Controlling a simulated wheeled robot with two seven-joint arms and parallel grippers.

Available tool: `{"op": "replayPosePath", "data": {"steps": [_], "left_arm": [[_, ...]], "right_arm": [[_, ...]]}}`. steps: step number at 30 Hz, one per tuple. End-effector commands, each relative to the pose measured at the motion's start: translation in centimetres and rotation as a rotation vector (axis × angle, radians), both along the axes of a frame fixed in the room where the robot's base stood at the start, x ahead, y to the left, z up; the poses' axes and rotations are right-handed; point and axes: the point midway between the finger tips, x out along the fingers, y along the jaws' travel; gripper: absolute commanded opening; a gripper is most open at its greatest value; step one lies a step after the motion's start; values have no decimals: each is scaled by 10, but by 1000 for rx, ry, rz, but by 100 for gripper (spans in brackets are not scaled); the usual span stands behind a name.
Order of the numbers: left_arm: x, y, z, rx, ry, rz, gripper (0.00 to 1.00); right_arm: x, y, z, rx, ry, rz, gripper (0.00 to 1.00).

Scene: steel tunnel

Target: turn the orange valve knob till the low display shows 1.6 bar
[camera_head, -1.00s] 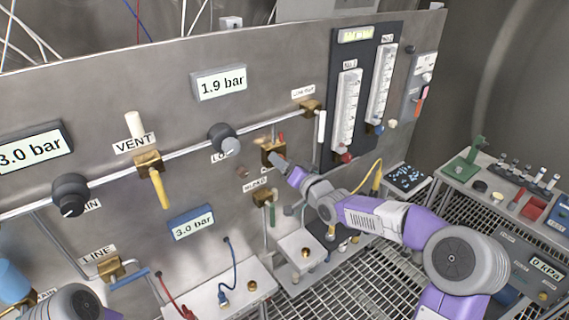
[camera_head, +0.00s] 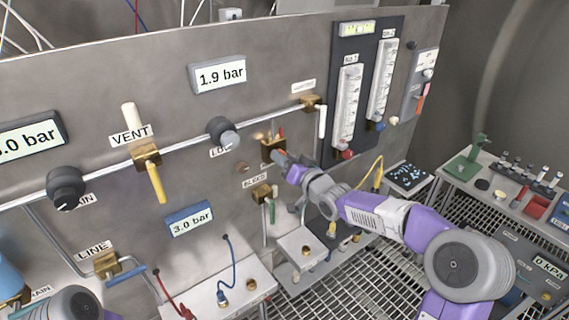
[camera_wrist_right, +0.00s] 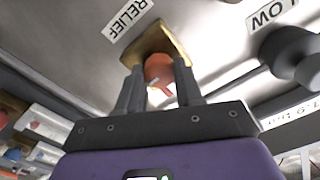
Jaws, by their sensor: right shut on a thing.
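The orange valve knob (camera_wrist_right: 160,72) sits on a brass block beside the RELIEF label in the right wrist view. My right gripper (camera_wrist_right: 161,92) has one finger on each side of the knob and is shut on it. In the head view, this gripper (camera_head: 279,157) is at the brass block (camera_head: 272,150) on the panel, and the arm largely hides the knob. The low display (camera_head: 220,75) reads 1.9 bar, above the grey LOW knob (camera_head: 222,132). Part of my left arm shows at the bottom left, but its gripper is out of view.
A VENT valve with a yellow handle (camera_head: 156,183), a dark knob (camera_head: 66,188) and a blue-framed display (camera_head: 190,219) reading 3.0 bar are on the panel to the left. Flow tubes (camera_head: 347,108) stand to the right. A small shelf (camera_head: 299,248) juts out below my right arm.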

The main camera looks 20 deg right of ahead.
Motion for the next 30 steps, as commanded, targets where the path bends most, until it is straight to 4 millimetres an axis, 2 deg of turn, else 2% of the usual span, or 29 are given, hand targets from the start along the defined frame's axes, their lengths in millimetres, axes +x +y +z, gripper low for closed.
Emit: {"op": "replayPosePath", "data": {"steps": [3, 12, 21, 30], "left_arm": [[0, 0, -15, 0, 0, 0, 43], [0, 0, -39, 0, 0, 0, 43], [0, 0, -54, 0, 0, 0, 43], [0, 0, -62, 0, 0, 0, 43]], "right_arm": [[0, 1, -3, -100, -39, 0, 5], [0, 1, -2, -369, -136, 0, 5], [-1, 1, -2, -598, -218, 0, 5], [-1, 2, -1, -739, -268, -1, 5]]}}
